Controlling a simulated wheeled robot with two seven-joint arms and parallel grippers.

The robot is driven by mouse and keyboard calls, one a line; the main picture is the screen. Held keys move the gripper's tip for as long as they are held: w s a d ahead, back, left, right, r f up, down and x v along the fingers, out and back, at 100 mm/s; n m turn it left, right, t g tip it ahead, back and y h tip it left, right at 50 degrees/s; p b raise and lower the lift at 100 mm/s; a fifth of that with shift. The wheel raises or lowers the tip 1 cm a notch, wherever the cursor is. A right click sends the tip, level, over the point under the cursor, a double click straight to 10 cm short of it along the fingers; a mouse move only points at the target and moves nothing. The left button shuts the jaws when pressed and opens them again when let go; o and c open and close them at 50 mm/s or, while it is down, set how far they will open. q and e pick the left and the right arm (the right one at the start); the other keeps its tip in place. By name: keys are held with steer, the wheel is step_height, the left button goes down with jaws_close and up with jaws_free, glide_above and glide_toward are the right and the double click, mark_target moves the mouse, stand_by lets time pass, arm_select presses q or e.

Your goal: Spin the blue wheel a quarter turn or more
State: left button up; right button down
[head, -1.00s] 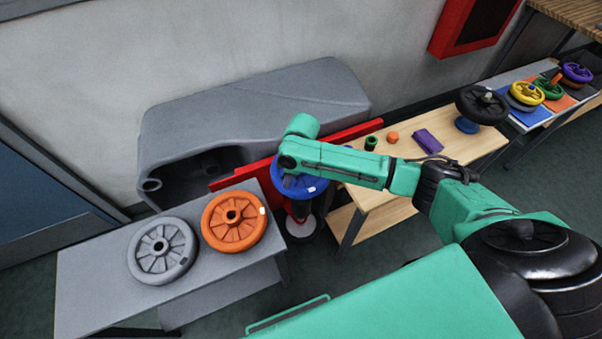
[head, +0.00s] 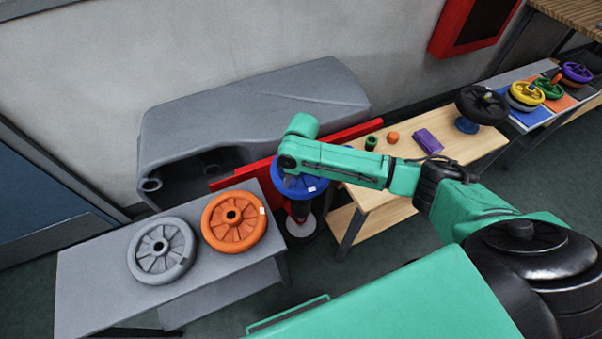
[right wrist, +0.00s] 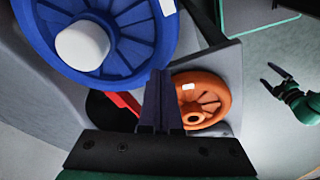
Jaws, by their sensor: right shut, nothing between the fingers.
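The blue wheel (head: 312,188) lies face up on a dark stand, partly hidden under my right arm in the head view. In the right wrist view the blue wheel (right wrist: 118,62) fills the upper left, with a white hub, spokes and a white tag on its rim. My right gripper (right wrist: 161,78) is shut and empty, with its fingertips at the wheel's rim. I cannot tell whether they touch it. In the head view its fingers are mostly hidden by the arm. My left gripper (right wrist: 270,76) shows at the right of the wrist view, open and empty, away from the wheel.
An orange wheel (head: 234,222) and a grey wheel (head: 162,251) lie on the grey table (head: 95,290). A red bar (head: 345,135) and a grey tank (head: 250,105) stand behind the blue wheel. A wooden table (head: 455,140) with small items is at right.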

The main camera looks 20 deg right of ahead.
steer(key=shift+f+b, duration=0.3)
steer(key=shift+f, duration=0.25)
stand_by(0.4)
steer(key=shift+r, duration=0.1)
